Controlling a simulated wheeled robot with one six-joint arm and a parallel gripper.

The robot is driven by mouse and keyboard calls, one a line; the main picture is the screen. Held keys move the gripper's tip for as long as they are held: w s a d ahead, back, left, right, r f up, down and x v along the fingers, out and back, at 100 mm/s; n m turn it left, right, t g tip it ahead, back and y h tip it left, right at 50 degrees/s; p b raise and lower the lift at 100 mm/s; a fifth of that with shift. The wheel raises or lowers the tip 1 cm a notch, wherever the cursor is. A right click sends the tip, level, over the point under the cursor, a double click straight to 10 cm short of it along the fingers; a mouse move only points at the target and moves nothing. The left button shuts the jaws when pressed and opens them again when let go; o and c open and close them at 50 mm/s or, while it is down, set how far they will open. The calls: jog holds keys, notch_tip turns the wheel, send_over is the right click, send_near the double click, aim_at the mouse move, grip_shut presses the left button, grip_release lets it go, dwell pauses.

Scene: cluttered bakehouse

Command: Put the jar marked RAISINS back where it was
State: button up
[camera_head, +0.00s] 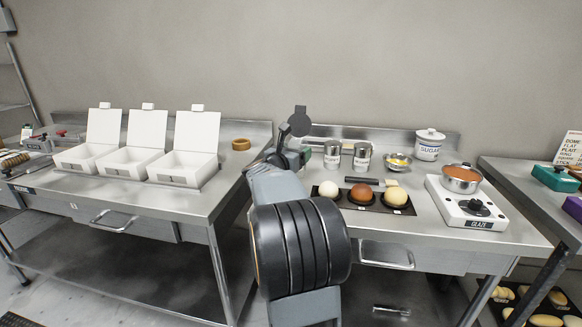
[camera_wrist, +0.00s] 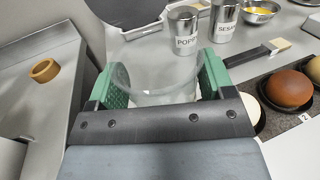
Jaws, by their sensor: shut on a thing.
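A clear glass jar (camera_wrist: 150,72) is between the green pads of my gripper (camera_wrist: 155,84) in the wrist view. My gripper is shut on it. The jar looks empty or nearly clear inside, and no label on it shows, so I cannot read RAISINS. In the head view my gripper (camera_head: 297,152) is over the gap between the two steel tables, by the left end of the right table. My own arm hides the jar there. I cannot tell from these views whether the jar touches a surface.
Steel tins marked POPPY (camera_wrist: 182,32) and SESAME (camera_wrist: 224,18) stand close beyond the jar. The right table also holds a brush (camera_wrist: 262,52), dough balls (camera_head: 361,193), a sugar jar (camera_head: 429,146) and a glaze burner (camera_head: 474,207). The left table has open white boxes (camera_head: 188,166) and a tan ring (camera_head: 241,144).

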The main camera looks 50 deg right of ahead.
jog(key=shift+w+d+f, duration=0.1)
jog(key=shift+w+f, duration=0.5)
jog(key=shift+w+d+f+b, duration=0.1)
jog(key=shift+w+f+b, duration=0.1)
jog(key=shift+f, duration=0.75)
jog(key=shift+w+f+b, duration=0.1)
jog(key=shift+f+b, duration=0.05)
jog(key=shift+f, duration=0.75)
jog(key=shift+f, duration=0.15)
jog(key=o, duration=1.1)
jog(key=shift+c, duration=0.2)
